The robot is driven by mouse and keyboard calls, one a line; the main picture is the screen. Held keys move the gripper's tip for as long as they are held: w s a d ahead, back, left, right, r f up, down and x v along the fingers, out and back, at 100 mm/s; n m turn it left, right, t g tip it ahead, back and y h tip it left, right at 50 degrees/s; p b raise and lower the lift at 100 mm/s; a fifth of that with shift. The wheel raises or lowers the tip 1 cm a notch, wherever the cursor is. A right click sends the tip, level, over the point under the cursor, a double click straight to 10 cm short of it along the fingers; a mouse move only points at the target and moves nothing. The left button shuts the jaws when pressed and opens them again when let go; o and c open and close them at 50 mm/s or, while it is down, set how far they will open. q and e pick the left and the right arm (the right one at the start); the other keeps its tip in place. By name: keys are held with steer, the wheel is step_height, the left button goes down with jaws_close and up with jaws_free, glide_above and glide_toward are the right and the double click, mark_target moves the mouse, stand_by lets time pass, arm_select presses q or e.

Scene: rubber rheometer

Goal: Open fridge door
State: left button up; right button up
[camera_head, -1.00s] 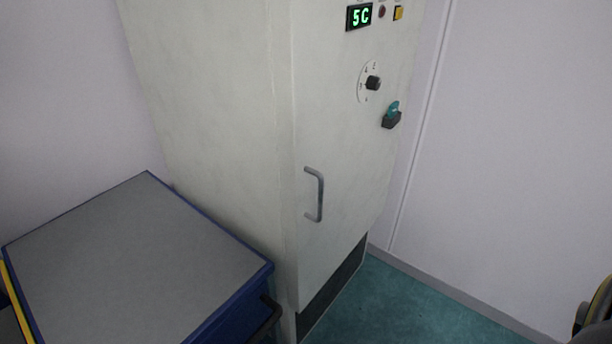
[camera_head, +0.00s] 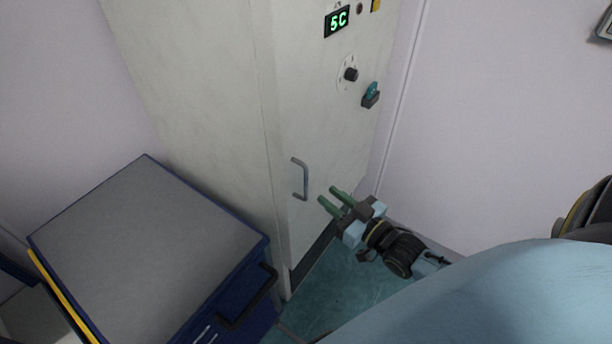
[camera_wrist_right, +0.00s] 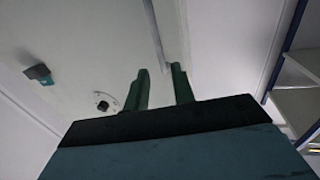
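The fridge is a tall off-white cabinet (camera_head: 200,90) with its door (camera_head: 325,130) shut. A grey vertical bar handle (camera_head: 304,180) sits on the lower left of the door. My right gripper (camera_head: 328,194) is open and empty, its two green fingers apart, just right of and slightly below the handle in the head view. The fingers also show in the right wrist view (camera_wrist_right: 160,78), pointing at the cabinet, with a pale bar or edge running between and beyond their tips. I cannot tell whether that is the handle. My left gripper is out of view.
A blue cart with a grey top (camera_head: 150,250) stands against the left of the fridge, its dark handle (camera_head: 250,300) toward the door side. The door carries a green 5C display (camera_head: 337,21), a dial (camera_head: 351,74) and a teal latch (camera_head: 371,95). Green floor (camera_head: 345,290) is open before it.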

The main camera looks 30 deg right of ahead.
mark_target(307, 180)
steer(key=w, duration=0.3)
steer(key=w+a, duration=0.1)
steer(key=w, duration=0.5)
steer(key=shift+a, duration=0.4)
jaws_close()
steer(key=shift+s, duration=0.1)
